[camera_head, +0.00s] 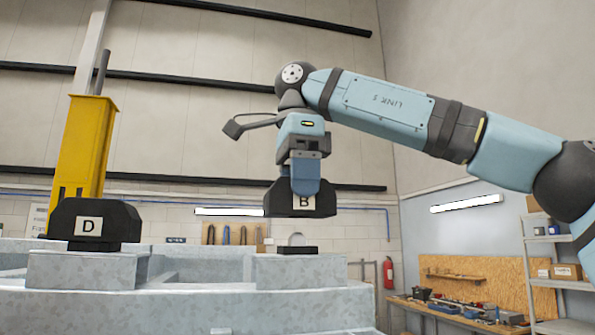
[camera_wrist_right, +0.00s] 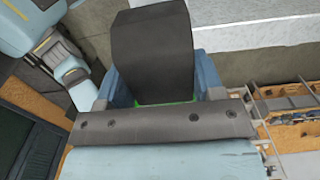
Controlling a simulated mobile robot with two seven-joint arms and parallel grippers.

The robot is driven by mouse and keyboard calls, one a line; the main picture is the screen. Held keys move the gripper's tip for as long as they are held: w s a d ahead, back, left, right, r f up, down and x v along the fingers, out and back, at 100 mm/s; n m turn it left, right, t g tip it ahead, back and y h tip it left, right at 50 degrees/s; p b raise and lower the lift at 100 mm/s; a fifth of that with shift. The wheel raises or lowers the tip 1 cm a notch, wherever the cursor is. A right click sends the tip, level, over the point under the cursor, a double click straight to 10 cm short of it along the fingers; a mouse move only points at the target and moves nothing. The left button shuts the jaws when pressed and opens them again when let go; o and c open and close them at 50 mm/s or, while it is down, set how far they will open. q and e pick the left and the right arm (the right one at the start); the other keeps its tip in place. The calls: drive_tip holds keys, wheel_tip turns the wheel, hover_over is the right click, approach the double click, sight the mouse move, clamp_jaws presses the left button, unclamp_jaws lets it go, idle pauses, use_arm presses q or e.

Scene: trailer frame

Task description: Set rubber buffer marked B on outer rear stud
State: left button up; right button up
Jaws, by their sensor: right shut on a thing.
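The black rubber buffer marked B (camera_head: 275,202) is held upright in my right gripper (camera_head: 305,178), its label facing the head camera. It hangs in the air above a grey metal block (camera_head: 300,272). In the right wrist view the dark buffer (camera_wrist_right: 155,50) sits between the blue fingers. A clear gap separates buffer and base. My left gripper is not in view.
A black buffer marked D (camera_head: 110,220) sits on another metal block (camera_head: 85,268) at the left. A yellow post (camera_head: 82,150) with a dark rod rises behind it. A workbench with tools (camera_head: 460,312) and a shelf (camera_head: 560,255) stand at the right.

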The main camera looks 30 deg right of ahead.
sight(297, 213)
drive_tip(key=shift+w+f, duration=0.3)
drive_tip(key=shift+f, duration=0.3)
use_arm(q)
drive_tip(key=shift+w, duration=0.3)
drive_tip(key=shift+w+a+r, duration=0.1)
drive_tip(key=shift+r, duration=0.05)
use_arm(e)
drive_tip(key=shift+s, duration=0.15)
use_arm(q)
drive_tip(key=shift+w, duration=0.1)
use_arm(e)
drive_tip(key=shift+w, duration=0.2)
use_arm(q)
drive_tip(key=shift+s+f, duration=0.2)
use_arm(e)
drive_tip(key=shift+s+f, duration=0.1)
drive_tip(key=shift+f, duration=0.1)
drive_tip(key=shift+f+b, duration=0.25)
drive_tip(key=shift+b, duration=0.05)
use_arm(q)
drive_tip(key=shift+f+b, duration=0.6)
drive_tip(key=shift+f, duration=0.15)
use_arm(e)
drive_tip(key=shift+f, duration=1)
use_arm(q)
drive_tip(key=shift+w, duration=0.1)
use_arm(e)
drive_tip(key=o, duration=1.2)
drive_tip(key=shift+c, duration=0.2)
